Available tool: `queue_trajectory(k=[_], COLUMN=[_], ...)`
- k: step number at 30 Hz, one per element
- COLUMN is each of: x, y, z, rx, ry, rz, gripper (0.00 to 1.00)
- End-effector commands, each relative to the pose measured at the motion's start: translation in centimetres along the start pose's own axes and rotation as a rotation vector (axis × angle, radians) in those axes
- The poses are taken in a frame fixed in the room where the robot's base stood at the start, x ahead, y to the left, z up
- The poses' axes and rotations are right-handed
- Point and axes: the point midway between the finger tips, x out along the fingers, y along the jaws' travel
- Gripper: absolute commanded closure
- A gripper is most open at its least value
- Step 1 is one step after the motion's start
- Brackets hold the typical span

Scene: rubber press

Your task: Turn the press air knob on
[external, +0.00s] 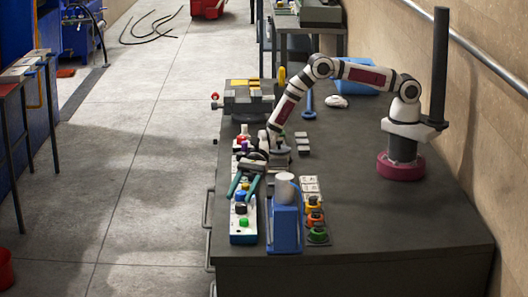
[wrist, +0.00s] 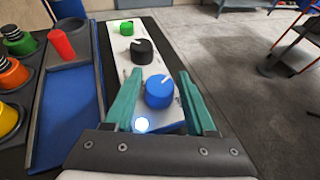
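A white control panel (external: 243,236) lies along the left edge of the dark bench. It carries a blue knob (wrist: 158,92) with a white pointer line, a black knob (wrist: 141,50) with a white line, and a green button (wrist: 126,28). A lit white lamp (wrist: 141,124) sits near the blue knob. No label shows which knob is for the press air. My gripper (wrist: 160,82) has teal fingers, spread apart with the blue knob between them in the picture; a gap shows on both sides. In the external view my gripper (external: 244,188) is low over the panel.
A blue stand (external: 284,232) with a grey cylinder is right of the panel. A red cylinder (wrist: 62,45) stands left of the panel in the wrist view. A grey machine (external: 248,100) is behind. The bench's front right is clear.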

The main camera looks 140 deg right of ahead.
Motion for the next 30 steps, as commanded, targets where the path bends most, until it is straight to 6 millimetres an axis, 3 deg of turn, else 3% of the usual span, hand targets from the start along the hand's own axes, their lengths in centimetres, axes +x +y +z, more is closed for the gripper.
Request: queue_trajectory(k=[1,9,26,27,30], x=[-0.01,-0.03,-0.03,-0.03,-0.03], y=[0.00,0.00,0.04,0.04,0.03], z=[0.00,0.00,-0.03,-0.03,-0.02], rx=[0.000,0.000,-0.038,-0.038,-0.038], ry=[0.000,0.000,0.001,0.001,0.001], rz=[0.000,0.000,0.091,0.091,0.091], gripper=[0.55,1.00,1.00,0.52,0.34])
